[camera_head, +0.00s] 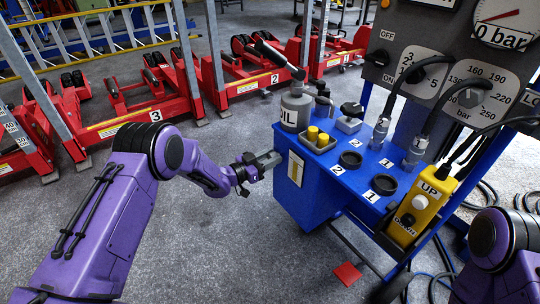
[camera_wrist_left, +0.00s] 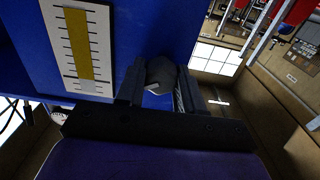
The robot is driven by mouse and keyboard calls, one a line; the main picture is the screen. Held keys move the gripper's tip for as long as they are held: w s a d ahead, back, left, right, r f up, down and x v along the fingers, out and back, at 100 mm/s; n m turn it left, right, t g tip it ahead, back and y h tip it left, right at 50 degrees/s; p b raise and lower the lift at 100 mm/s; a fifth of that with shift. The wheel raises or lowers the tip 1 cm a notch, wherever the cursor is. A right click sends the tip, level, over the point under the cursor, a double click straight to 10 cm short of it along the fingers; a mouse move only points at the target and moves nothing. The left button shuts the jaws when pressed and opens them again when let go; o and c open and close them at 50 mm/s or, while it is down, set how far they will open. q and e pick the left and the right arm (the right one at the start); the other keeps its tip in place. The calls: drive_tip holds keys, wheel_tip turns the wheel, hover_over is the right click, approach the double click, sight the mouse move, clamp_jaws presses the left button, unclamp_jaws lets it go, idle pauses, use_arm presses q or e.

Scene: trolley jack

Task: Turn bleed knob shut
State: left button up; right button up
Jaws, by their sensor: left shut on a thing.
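My left gripper (camera_head: 262,164) reaches the left side of the blue tank (camera_head: 308,197). In the left wrist view the gripper (camera_wrist_left: 160,88) is shut on the dark grey bleed knob (camera_wrist_left: 160,73), which sits between its two fingers against the blue wall. In the head view the knob is hidden by the gripper, and its turned position cannot be told. Of my right arm only a purple part shows at the lower right of the head view; its gripper is out of view.
A level gauge (camera_wrist_left: 86,45) with a yellow column is on the tank wall close beside the fingers. An oil can (camera_head: 296,108), yellow fittings and a yellow pendant (camera_head: 420,208) are on the tank. Red trolley jacks (camera_head: 125,118) stand behind. Grey floor left of the tank is clear.

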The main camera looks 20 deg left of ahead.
use_arm(q)
drive_tip(key=n+p, duration=0.1)
drive_tip(key=n, duration=0.5)
drive_tip(key=shift+w+r+p, duration=0.1)
drive_tip(key=shift+r+p, duration=0.05)
drive_tip(key=shift+p, duration=0.25)
drive_tip(key=n+p, duration=0.1)
drive_tip(key=n, duration=0.4)
drive_tip(key=shift+w+a+n, duration=0.1)
drive_tip(key=shift+a+n, duration=0.05)
drive_tip(key=shift+n, duration=0.25)
drive_tip(key=o, duration=1)
drive_tip(key=shift+a, duration=0.1)
drive_tip(key=shift+o, duration=0.2)
drive_tip(key=p+v, duration=0.2)
drive_tip(key=v, duration=0.8)
drive_tip(key=shift+s, duration=0.25)
